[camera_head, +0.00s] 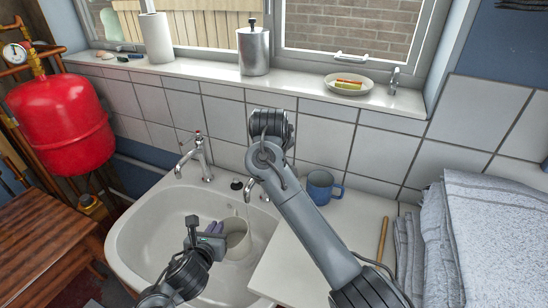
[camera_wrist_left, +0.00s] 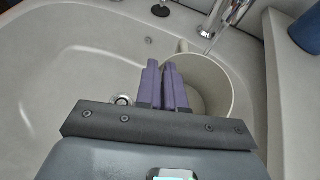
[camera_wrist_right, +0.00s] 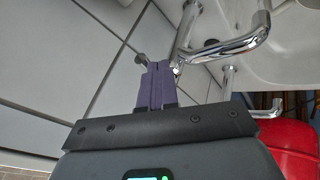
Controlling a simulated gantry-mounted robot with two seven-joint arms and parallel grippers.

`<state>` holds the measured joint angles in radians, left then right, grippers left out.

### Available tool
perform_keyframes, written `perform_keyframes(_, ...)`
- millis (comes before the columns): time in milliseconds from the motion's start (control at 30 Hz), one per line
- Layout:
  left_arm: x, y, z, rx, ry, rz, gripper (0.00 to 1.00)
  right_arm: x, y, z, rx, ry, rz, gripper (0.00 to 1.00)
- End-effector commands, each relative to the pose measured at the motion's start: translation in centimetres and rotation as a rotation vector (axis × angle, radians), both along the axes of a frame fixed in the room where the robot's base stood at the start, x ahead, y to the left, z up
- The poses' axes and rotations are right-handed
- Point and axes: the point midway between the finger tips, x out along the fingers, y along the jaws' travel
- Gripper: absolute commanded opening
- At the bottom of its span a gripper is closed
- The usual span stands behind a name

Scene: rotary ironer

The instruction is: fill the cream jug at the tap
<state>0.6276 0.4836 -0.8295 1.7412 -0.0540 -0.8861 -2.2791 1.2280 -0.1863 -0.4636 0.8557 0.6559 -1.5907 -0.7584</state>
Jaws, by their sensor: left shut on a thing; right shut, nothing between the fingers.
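The cream jug (camera_head: 238,240) is in the sink basin, its open mouth facing up. My left gripper (camera_head: 212,228) is shut on its near-left rim; the purple fingers also show there in the left wrist view (camera_wrist_left: 166,85). The jug (camera_wrist_left: 238,95) is below the chrome spout of the right-hand tap (camera_wrist_left: 222,20). A thin pale streak, apparently water, runs from the spout toward the jug; the level inside is unclear. My right gripper (camera_wrist_right: 157,82) is shut and empty beside chrome tap parts (camera_wrist_right: 182,60); contact is unclear. My right arm hides it in the head view.
A blue mug (camera_head: 321,188) is on the worktop behind my right arm. Folded grey towels (camera_head: 490,235) are at the right. The left basin floor is clear.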

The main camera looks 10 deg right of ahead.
Motion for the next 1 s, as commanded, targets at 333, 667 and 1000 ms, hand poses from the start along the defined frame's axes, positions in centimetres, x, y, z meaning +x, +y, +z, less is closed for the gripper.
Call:
perform_keyframes(333, 0.0, 0.0, 0.1, -0.001, -0.002, 0.000, 0.00, -0.9, 0.3, 1.6, 0.000, -0.004, 0.000, 0.00)
perform_keyframes(667, 0.0, 0.0, 0.2, -0.003, -0.002, 0.000, 0.00, -3.3, 0.9, 5.3, 0.001, -0.002, 0.000, 0.00)
perform_keyframes(1000, 4.0, -3.0, 0.2, -0.006, -0.002, 0.001, 0.00, -4.1, 1.1, 6.3, 0.000, 0.000, 0.000, 0.00)
